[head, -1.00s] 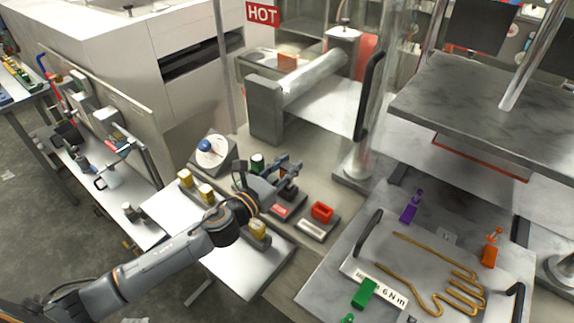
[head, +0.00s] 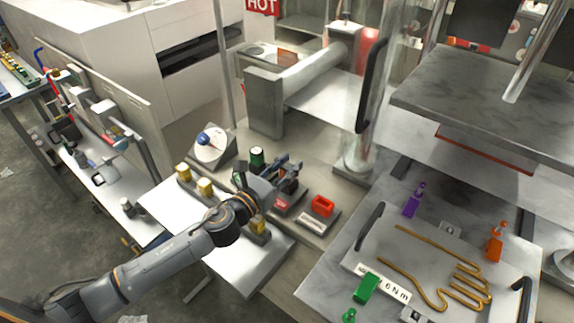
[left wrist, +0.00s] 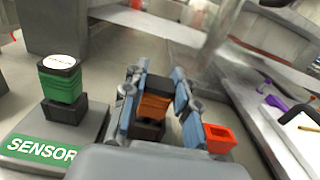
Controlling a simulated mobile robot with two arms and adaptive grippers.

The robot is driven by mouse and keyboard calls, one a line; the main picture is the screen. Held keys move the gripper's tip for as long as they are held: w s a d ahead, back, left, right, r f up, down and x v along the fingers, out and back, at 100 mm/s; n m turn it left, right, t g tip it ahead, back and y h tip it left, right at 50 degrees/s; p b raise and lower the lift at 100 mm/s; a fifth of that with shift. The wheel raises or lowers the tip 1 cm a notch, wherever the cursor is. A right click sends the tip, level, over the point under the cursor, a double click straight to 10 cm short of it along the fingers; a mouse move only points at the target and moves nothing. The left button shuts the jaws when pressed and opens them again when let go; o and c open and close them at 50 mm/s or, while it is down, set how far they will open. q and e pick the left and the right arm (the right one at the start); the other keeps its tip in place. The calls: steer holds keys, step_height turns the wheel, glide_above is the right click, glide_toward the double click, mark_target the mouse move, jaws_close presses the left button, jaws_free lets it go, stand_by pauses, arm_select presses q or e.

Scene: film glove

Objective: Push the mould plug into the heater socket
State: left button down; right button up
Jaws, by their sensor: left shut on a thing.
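My left gripper (left wrist: 158,98) is shut on an orange-brown block with a black top, which looks like the mould plug (left wrist: 155,104). The plug is upright between the two fingers. Directly below it is a dark block (left wrist: 148,131), which may be the heater socket; I cannot tell whether the plug is seated in it. In the head view my left gripper (head: 288,173) is over a base with a red label (head: 282,203), and its fingers mostly hide the plug. My right gripper is not in view.
A red open-topped socket (left wrist: 220,138) stands close right of the gripper. A green, black-topped plug (left wrist: 61,79) stands on the SENSOR base (left wrist: 40,143) to the left. A dial (head: 210,145) and yellow pieces (head: 204,186) are nearby. The metal plate (head: 330,285) lies right.

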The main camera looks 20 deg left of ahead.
arm_select(q)
steer(key=shift+f, duration=0.25)
steer(key=c, duration=1)
jaws_free()
steer(key=shift+o, duration=0.2)
steer(key=shift+f, duration=0.1)
steer(key=shift+s, duration=0.1)
steer(key=shift+s+a+f, duration=0.1)
steer(key=shift+s, duration=0.15)
steer(key=shift+r+v, duration=0.15)
steer(key=shift+v, duration=2.7)
steer(key=shift+r+v, duration=0.15)
steer(key=shift+v, duration=2.7)
